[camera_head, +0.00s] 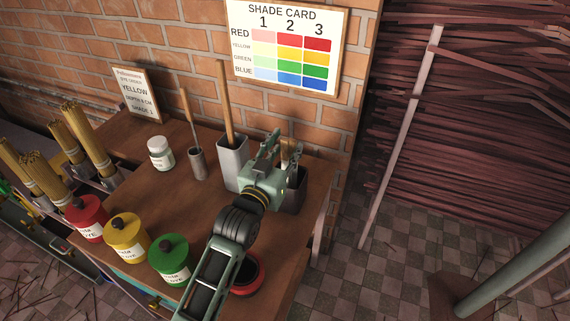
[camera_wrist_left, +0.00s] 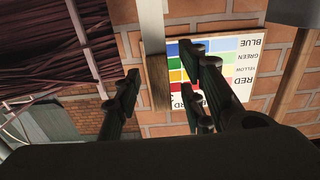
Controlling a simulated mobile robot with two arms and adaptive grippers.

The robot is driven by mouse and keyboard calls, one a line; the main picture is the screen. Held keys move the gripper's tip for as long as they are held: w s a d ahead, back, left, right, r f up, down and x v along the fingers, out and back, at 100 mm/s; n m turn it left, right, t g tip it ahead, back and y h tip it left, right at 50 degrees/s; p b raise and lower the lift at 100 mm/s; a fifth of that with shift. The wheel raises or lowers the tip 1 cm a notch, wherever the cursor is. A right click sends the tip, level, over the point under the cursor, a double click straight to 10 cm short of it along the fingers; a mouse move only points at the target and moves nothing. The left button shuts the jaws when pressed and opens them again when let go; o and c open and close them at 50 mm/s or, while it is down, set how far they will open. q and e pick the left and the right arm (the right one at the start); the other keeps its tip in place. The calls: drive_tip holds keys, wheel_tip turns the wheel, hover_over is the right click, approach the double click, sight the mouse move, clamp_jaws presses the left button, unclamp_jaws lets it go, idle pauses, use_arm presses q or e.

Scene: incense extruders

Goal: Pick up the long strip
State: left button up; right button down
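A tall wooden strip (camera_head: 227,105) stands upright in a white square container (camera_head: 233,163) on the wooden table. Another wooden strip (camera_head: 290,147) stands in a dark square container (camera_head: 294,194) to its right and is partly hidden behind my left gripper (camera_head: 280,146). I cannot tell for certain which is the task's long strip. My left gripper is open and empty in front of the dark container. In the left wrist view, a wooden strip (camera_wrist_left: 152,45) shows beyond the gap between the fingers (camera_wrist_left: 165,88). My right gripper is not in view.
A stick in a grey holder (camera_head: 197,163), a white jar (camera_head: 160,154) and red (camera_head: 87,218), yellow (camera_head: 127,238) and green (camera_head: 170,260) dye bottles stand to the left. A shade card (camera_head: 283,45) hangs on the brick wall behind.

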use_arm(q)
drive_tip(key=shift+c, duration=0.3)
drive_tip(key=shift+c, duration=1)
drive_tip(key=c, duration=0.7)
drive_tip(key=shift+o, duration=0.2)
wheel_tip(320, 180, up, 41)
drive_tip(key=p, duration=1.3)
